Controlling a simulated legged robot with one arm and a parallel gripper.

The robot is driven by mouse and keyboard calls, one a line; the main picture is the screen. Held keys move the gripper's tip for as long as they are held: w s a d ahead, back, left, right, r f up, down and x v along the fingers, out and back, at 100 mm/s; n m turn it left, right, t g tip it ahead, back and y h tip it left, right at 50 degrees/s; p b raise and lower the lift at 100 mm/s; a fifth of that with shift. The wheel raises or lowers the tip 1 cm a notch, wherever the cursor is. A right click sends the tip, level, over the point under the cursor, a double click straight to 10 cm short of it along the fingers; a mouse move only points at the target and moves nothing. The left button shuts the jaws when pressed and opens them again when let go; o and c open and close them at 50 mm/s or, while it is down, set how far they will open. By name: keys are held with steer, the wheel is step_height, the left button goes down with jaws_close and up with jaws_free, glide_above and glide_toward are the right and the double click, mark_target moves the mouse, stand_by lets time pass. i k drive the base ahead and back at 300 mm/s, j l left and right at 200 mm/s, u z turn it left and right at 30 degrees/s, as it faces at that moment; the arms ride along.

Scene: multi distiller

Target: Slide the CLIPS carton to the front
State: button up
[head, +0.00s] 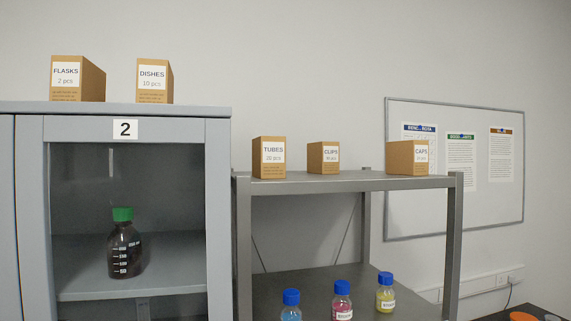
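The CLIPS carton (323,158) is a small brown box with a white label. It stands upright on the top shelf of the grey metal rack (350,184), set back from the front edge. The TUBES carton (269,158) stands to its left, at the shelf's left end and closer to the front edge. The CAPS carton (407,158) stands to its right with a gap between. My gripper is not in the head view.
A grey cabinet (218,180) marked 2 stands left of the rack, with the FLASKS carton (78,79) and DISHES carton (154,81) on top. Several blue-capped bottles (342,300) stand on the rack's lower shelf. A whiteboard (455,215) hangs behind at right.

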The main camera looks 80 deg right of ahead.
mark_target(323, 158)
steer(key=z, duration=2.85)
steer(key=i+l, duration=0.1)
steer(key=l, duration=0.4)
steer(key=u, duration=0.05)
